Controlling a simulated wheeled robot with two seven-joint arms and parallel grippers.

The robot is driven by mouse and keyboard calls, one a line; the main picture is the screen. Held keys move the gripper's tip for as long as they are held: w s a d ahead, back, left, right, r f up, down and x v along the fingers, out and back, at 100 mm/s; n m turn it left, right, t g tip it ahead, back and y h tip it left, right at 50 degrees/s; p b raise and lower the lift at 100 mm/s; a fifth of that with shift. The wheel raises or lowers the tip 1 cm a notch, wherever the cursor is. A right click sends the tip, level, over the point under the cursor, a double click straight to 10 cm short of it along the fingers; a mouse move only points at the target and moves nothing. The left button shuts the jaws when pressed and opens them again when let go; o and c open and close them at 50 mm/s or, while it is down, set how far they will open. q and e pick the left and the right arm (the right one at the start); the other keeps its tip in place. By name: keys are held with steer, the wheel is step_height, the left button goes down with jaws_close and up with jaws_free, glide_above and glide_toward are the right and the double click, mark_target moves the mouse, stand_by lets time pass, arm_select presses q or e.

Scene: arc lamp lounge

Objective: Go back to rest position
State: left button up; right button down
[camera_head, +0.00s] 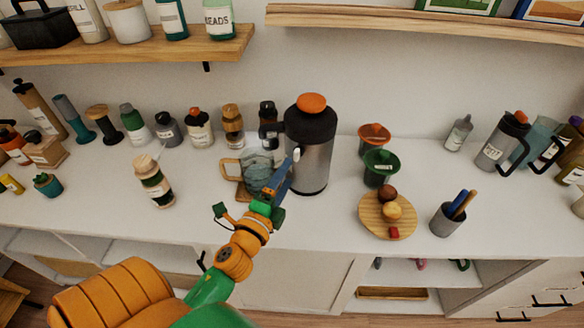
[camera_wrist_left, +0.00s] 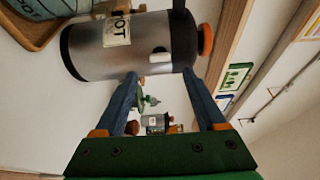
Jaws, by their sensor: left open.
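My left gripper (camera_head: 286,174) is raised over the front of the white counter, before the steel airpot (camera_head: 311,158) with its black top and orange cap. In the left wrist view the two blue fingers of this gripper (camera_wrist_left: 160,78) are spread apart with nothing held between them. The airpot (camera_wrist_left: 118,48), with a label ending in "OT", lies just beyond the fingertips there; I cannot tell whether they touch it. My right gripper is in neither view.
A grey-green patterned pitcher (camera_head: 262,172) stands left of the airpot, partly behind my gripper. Right are a green dripper (camera_head: 380,165), a round wooden board (camera_head: 374,226) with small items, and a pen cup (camera_head: 447,221). Wooden shelves (camera_head: 130,48) hang above.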

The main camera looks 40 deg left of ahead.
arm_select(q)
steer(key=shift+s, duration=0.3)
steer(key=s+f+n+g+y, duration=0.1)
steer(key=s+f+n+g, duration=0.5)
steer(key=n, duration=0.3)
steer(key=s+d+f+n+g+h, duration=0.5)
steer(key=s+d+f+g, duration=0.3)
steer(key=s+d+f, duration=0.25)
steer(key=s+f+g, duration=0.1)
steer(key=s+f, duration=0.2)
steer(key=f, duration=1.3)
steer(key=s+a+f+g, duration=0.1)
steer(key=s+a+f, duration=0.1)
steer(key=s+f, duration=0.7)
steer(key=s, duration=0.2)
steer(key=shift+s+a+m+g, duration=0.15)
steer(key=shift+s+m+g, duration=0.15)
steer(key=shift+s, duration=0.1)
